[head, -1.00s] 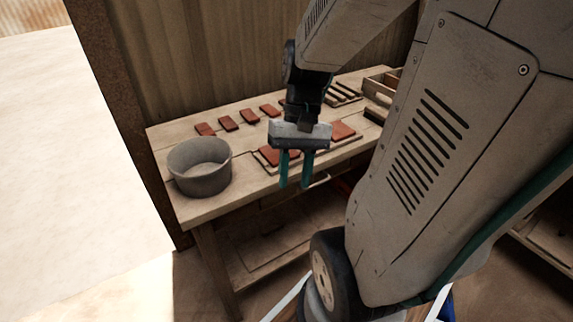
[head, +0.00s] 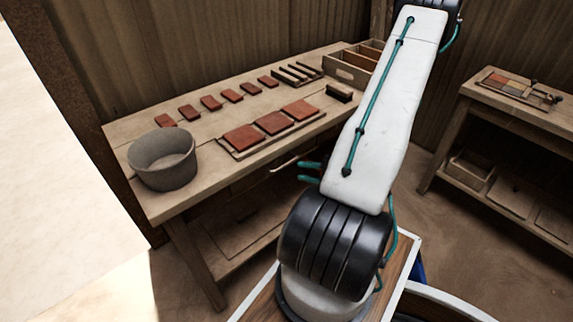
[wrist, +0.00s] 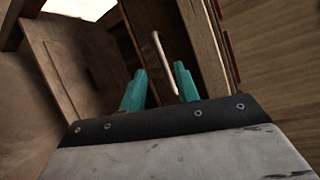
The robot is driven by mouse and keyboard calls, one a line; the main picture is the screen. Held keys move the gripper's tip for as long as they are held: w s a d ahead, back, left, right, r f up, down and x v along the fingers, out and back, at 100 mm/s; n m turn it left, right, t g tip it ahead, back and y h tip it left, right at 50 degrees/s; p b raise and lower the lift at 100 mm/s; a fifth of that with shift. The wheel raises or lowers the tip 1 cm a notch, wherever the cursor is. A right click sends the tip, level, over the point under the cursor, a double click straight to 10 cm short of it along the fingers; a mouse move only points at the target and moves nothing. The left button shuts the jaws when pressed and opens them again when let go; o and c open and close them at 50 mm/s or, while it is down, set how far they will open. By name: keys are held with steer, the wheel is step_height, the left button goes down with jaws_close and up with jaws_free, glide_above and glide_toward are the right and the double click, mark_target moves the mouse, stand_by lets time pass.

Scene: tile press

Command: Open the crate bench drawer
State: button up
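The wooden bench (head: 140,122) has a drawer front (head: 248,180) under its top, partly hidden by my arm. A pale bar handle (head: 290,163) runs along this front, and no gap shows around the drawer. My gripper (head: 302,172) is at the handle's right end, mostly hidden behind my arm. In the wrist view my gripper (wrist: 160,82) has its two teal fingers apart. The handle (wrist: 163,60) appears between the fingers and reaches beyond their tips; I cannot tell whether they touch it.
A grey bucket (head: 163,160), several red tiles (head: 235,95), a tray (head: 232,152) of larger tiles and a divided wooden crate (head: 350,72) stand on the bench. A second bench (head: 515,115) stands at the right. Open floor (head: 425,185) lies between them.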

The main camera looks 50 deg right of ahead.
mark_target(287, 164)
steer(key=shift+n+h, duration=0.6)
steer(key=shift+n, duration=0.1)
steer(key=shift+d+x, duration=0.3)
steer(key=shift+x, duration=1)
steer(key=shift+d+x, duration=0.25)
steer(key=shift+x, duration=1.1)
steer(key=shift+d+x, duration=0.3)
steer(key=shift+x, duration=1)
steer(key=shift+w, duration=0.15)
jaws_close()
